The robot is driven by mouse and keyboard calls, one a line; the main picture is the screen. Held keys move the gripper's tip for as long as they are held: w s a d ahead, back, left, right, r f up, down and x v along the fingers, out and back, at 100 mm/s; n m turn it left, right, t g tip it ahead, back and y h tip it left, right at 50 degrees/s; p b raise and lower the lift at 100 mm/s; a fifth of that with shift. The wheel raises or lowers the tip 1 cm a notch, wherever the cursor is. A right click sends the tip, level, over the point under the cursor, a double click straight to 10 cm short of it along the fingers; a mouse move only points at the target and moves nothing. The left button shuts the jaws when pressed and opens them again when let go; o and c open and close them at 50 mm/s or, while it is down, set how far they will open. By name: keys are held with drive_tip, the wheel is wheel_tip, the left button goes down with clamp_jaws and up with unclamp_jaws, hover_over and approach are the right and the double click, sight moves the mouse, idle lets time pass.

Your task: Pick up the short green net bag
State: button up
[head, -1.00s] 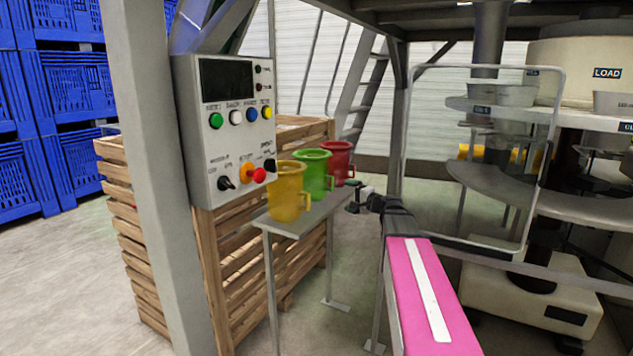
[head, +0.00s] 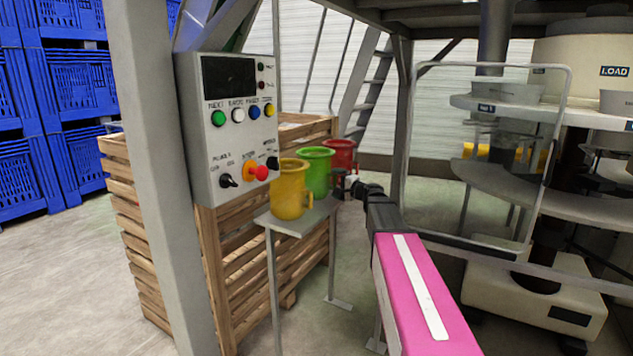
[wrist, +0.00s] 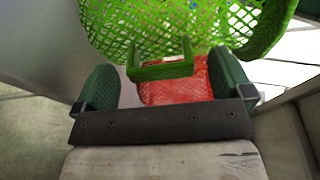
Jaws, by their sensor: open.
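The green net bag (head: 316,172) stands upright on a small grey table (head: 290,222), between a yellow net bag (head: 289,190) and a red net bag (head: 343,154). My gripper (head: 346,184) is open at the right side of the green bag, by its handle. In the wrist view, the green mesh (wrist: 170,28) fills the top. Its square handle (wrist: 160,70) lies between the two open dark green fingers of my gripper (wrist: 162,66), with gaps on both sides. Red mesh (wrist: 175,92) shows below and behind the handle.
A control box (head: 228,130) on a grey post (head: 150,150) stands left of the table. A wooden crate (head: 240,260) is behind it. A metal guard frame (head: 568,130) and round machine (head: 560,190) stand to the right.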

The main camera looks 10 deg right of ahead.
drive_tip(key=shift+w+a, duration=0.45)
drive_tip(key=shift+w, duration=0.1)
drive_tip(key=shift+c, duration=0.3)
drive_tip(key=c, duration=0.9)
drive_tip(key=shift+r, duration=0.1)
drive_tip(key=shift+c, duration=0.2)
wheel_tip(320, 180, up, 10)
drive_tip(key=shift+f, duration=0.1)
drive_tip(key=shift+c, duration=0.5)
